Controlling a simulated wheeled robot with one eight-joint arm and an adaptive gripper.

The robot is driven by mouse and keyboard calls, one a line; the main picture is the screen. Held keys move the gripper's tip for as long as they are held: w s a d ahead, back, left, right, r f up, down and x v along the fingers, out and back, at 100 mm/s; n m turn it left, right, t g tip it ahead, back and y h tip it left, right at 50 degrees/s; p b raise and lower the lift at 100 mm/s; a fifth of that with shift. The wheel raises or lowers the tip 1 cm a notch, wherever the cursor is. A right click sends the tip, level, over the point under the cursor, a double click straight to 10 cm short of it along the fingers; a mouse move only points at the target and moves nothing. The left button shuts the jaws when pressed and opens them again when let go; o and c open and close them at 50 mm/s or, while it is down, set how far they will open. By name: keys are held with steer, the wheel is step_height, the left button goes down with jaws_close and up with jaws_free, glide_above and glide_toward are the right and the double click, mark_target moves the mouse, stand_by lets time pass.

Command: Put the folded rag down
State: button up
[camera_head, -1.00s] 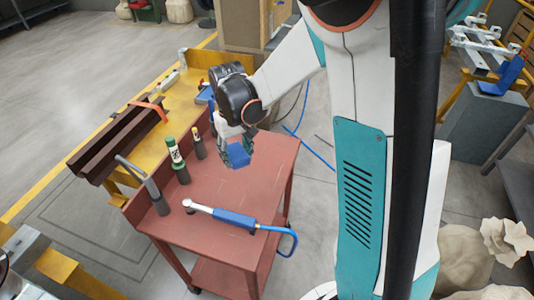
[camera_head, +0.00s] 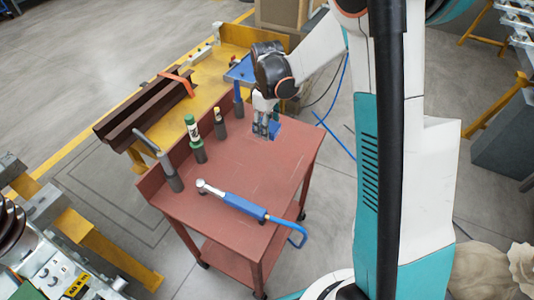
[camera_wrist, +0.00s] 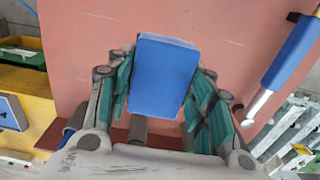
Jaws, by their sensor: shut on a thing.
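The folded rag (camera_head: 275,130) is a blue, flat rectangular block in my gripper (camera_head: 265,130), above or on the far part of the red cart top (camera_head: 250,165). In the wrist view the rag (camera_wrist: 165,75) stands out between the teal-padded fingers of my gripper (camera_wrist: 160,95), which is shut on it. The red surface lies behind the rag there. I cannot tell whether the rag touches the cart top. The fingers partly cover the rag in the head view.
A blue-handled tool (camera_head: 235,205) with a hose lies across the near part of the cart. A green-capped bottle (camera_head: 195,138), a smaller yellow-topped one (camera_head: 219,125) and a grey-handled holder (camera_head: 165,170) stand along the left edge. The middle of the cart top is clear.

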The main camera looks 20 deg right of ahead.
mark_target(267, 156)
step_height(267, 156, down, 12)
steer(key=b, duration=0.3)
steer(key=shift+f+b, duration=0.1)
steer(key=shift+b, duration=0.2)
steer(key=o, duration=1)
steer(key=shift+f, duration=0.1)
steer(key=shift+o, duration=0.2)
